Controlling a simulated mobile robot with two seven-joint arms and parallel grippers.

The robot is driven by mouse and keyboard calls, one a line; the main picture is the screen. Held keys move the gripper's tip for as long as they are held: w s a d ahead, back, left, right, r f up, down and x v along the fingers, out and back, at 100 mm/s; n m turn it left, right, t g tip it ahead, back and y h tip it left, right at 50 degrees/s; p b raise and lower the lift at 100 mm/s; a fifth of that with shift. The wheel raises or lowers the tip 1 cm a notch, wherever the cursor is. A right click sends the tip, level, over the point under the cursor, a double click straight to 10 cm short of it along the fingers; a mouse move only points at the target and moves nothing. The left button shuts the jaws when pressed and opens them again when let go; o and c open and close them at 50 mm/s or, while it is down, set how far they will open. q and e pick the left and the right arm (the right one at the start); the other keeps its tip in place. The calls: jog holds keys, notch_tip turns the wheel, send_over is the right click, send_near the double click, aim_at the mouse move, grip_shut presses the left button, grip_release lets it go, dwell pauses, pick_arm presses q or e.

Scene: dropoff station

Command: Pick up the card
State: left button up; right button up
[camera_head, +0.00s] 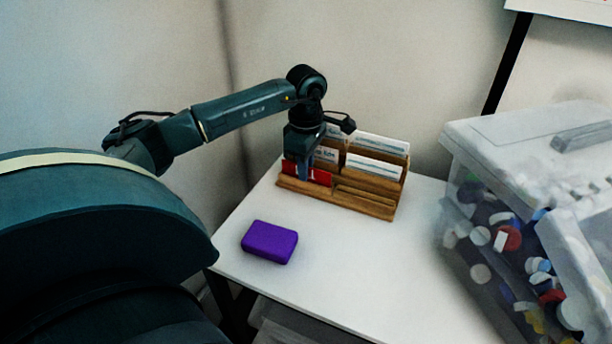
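A red card (320,177) stands in the front left slot of a wooden card holder (365,207) on the white table. White printed cards (374,168) stand in the other slots behind it and to the right. My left gripper (303,178) points down at the red card's left part and covers some of it. The fingers are small and overlap the card, so I cannot tell whether they are closed on it. My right gripper is not in view.
A purple block (270,242) lies on the white table (335,270) in front of the holder. A clear lidded bin (470,205) full of bottle caps stands at the right. The table between block and bin is clear. A wall is close behind the holder.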

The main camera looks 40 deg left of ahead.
pick_arm(q)
jog(key=shift+f, duration=0.1)
grip_shut()
dwell(0.3)
